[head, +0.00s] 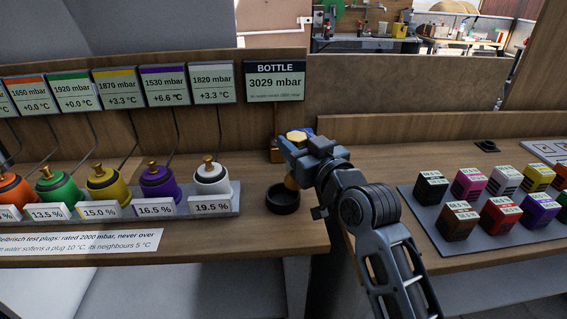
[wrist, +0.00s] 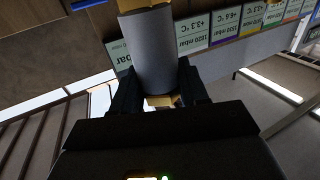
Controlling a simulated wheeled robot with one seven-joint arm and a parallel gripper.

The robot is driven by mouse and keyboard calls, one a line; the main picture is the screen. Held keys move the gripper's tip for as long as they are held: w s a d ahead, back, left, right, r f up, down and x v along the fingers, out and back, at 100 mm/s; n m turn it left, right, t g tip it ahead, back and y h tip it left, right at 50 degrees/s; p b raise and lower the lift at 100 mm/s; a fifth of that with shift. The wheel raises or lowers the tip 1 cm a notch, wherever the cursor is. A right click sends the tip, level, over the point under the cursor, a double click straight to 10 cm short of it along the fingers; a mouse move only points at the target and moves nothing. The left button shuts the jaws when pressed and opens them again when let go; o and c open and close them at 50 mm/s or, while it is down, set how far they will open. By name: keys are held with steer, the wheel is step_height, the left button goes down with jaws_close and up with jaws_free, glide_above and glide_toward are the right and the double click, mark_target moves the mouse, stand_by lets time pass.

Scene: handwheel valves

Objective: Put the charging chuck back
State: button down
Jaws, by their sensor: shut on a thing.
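My gripper (head: 299,153) is shut on the charging chuck, a grey cylinder with brass-coloured ends. Its gold hexagonal top (head: 297,136) shows above the fingers in the head view. In the wrist view the grey body (wrist: 153,50) stands between my two dark fingers (wrist: 157,92). A black round cup (head: 282,203) sits on the bench below and slightly left of my gripper. A copper-coloured part (head: 291,182) shows just under the gripper, above the cup's right side; I cannot tell whether it touches the cup.
A rack to the left holds several coloured plugs, with a white one (head: 211,180) nearest. The bottle display (head: 275,81) reads 3029 mbar. A small blue and orange item (head: 276,153) is partly hidden behind my gripper. A tray (head: 463,248) of coloured blocks lies right.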

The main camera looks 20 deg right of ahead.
steer(key=shift+w+a+f, duration=0.2)
steer(key=shift+a+f, duration=0.2)
steer(key=shift+f, duration=0.45)
steer(key=shift+w+a+f, duration=0.2)
steer(key=shift+a+f, duration=0.2)
steer(key=shift+f, duration=0.45)
steer(key=shift+w+a+f, duration=0.2)
steer(key=shift+a+f, duration=0.2)
steer(key=shift+f, duration=0.45)
steer(key=shift+f, duration=0.15)
steer(key=c, duration=0.6)
jaws_free()
steer(key=s, duration=0.4)
steer(key=s+b, duration=0.1)
steer(key=s, duration=0.2)
steer(key=shift+s+d+r, duration=0.2)
steer(key=shift+s, duration=0.2)
